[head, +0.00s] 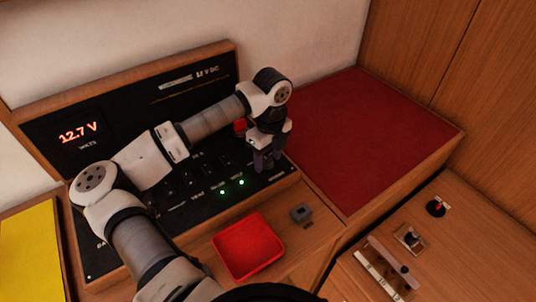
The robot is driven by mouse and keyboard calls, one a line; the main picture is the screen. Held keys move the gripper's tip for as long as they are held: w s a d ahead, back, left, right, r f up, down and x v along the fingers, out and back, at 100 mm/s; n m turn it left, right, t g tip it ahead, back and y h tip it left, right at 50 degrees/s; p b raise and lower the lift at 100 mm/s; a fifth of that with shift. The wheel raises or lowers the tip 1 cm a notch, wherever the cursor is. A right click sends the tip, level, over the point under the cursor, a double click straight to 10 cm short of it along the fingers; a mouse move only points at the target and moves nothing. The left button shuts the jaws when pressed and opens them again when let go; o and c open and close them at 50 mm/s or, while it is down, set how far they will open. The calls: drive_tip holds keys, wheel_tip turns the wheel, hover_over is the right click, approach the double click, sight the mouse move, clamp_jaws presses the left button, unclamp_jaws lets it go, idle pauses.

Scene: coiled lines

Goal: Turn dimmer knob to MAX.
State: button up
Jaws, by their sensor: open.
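My gripper (265,161) points down over the right end of the black switch panel (100,258), far to the left of that knob. Its dark fingers are open, and I see nothing held between them. The arm and gripper hide part of the panel, so a knob there could be covered.
The panel's display (78,132) reads 12.7 V, and two green lights (241,182) glow. A red part (240,126) shows behind the gripper. A latch-like fitting (388,268) lies right. The red mat (370,130) is clear.

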drive_tip(key=c, duration=1)
drive_tip(key=shift+b, duration=0.45)
